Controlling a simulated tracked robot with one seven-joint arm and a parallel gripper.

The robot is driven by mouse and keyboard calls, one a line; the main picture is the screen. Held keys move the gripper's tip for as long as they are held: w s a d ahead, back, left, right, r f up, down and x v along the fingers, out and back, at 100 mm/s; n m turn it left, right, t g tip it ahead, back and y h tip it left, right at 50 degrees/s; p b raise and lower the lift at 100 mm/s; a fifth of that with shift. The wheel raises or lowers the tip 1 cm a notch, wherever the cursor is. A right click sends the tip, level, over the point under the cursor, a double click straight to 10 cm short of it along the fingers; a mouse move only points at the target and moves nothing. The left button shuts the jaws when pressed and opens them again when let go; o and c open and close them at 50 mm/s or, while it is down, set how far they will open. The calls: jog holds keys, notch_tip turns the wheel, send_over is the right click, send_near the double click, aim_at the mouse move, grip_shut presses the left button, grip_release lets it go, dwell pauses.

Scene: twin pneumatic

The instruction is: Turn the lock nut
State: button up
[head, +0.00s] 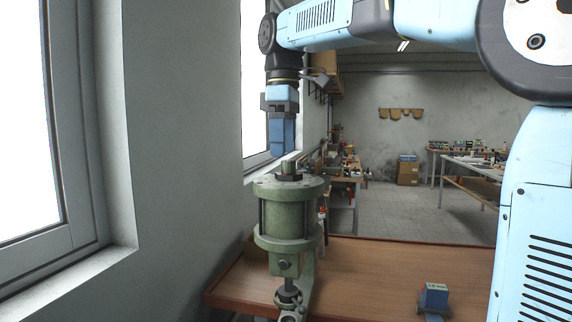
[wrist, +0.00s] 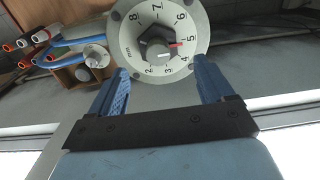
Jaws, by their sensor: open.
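The lock nut (head: 289,176) is a dark hex nut on top of a green upright cylinder (head: 284,216) in the head view. In the wrist view the nut (wrist: 155,52) sits at the centre of a pale round dial (wrist: 137,27) marked with numbers; a red pointer lies near the 5. My gripper (head: 284,154) points down just above the nut. In the wrist view its blue fingers (wrist: 161,65) are spread apart, open and empty, with the nut beyond the gap between their tips. I see no contact with the nut.
The cylinder stands at a wooden bench (head: 385,272). A small blue block-like device (head: 434,296) sits on the bench at right. A wall with a window is close on the left. Blue tubes (wrist: 68,42) and several fittings show at left in the wrist view.

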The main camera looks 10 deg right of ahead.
aim_at(284, 163)
jog(key=shift+f, duration=2.4)
jog(key=shift+c, duration=0.2)
